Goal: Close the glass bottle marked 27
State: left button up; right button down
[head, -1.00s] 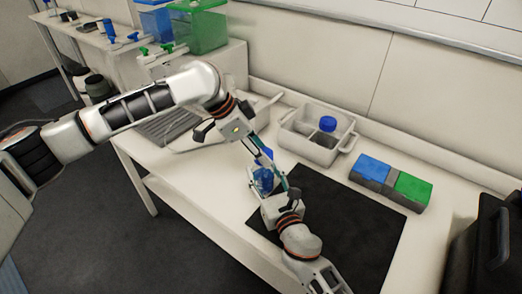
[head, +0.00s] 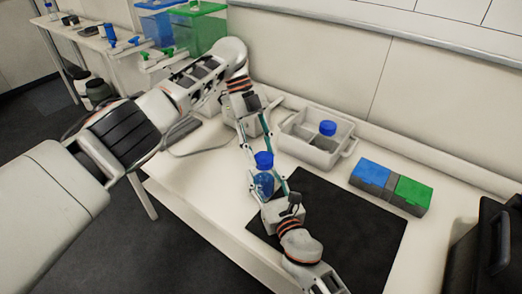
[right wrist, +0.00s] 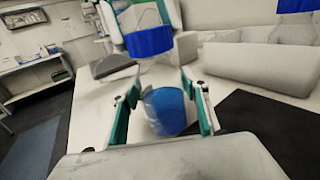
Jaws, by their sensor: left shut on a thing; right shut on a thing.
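A clear glass bottle with blue liquid (head: 263,186) stands upright near the left edge of the black mat. My right gripper (head: 268,196) is shut around its body; it also shows in the right wrist view (right wrist: 168,112) between green-padded fingers. A blue cap (head: 264,160) is directly above the bottle's mouth, in line with it. My left gripper (head: 263,152) comes down from above and is shut on this cap, which also shows in the right wrist view (right wrist: 148,41). I cannot tell whether the cap touches the neck. No number is readable.
A grey bin (head: 294,138) behind holds another blue-capped bottle (head: 327,129). A blue and green lidded box pair (head: 390,187) stands right of it. The black mat (head: 350,230) is mostly clear. A black case (head: 485,245) stands at the right edge.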

pick_arm(q)
jog(key=shift+s+d, duration=0.35)
jog(key=shift+d, duration=0.1)
jog(key=o, duration=0.8)
jog(key=shift+a, duration=0.15)
jog(key=shift+a+r, duration=0.1)
jog(key=shift+r, duration=2.15)
jog(key=shift+w, duration=0.1)
jog(key=shift+c, duration=0.5)
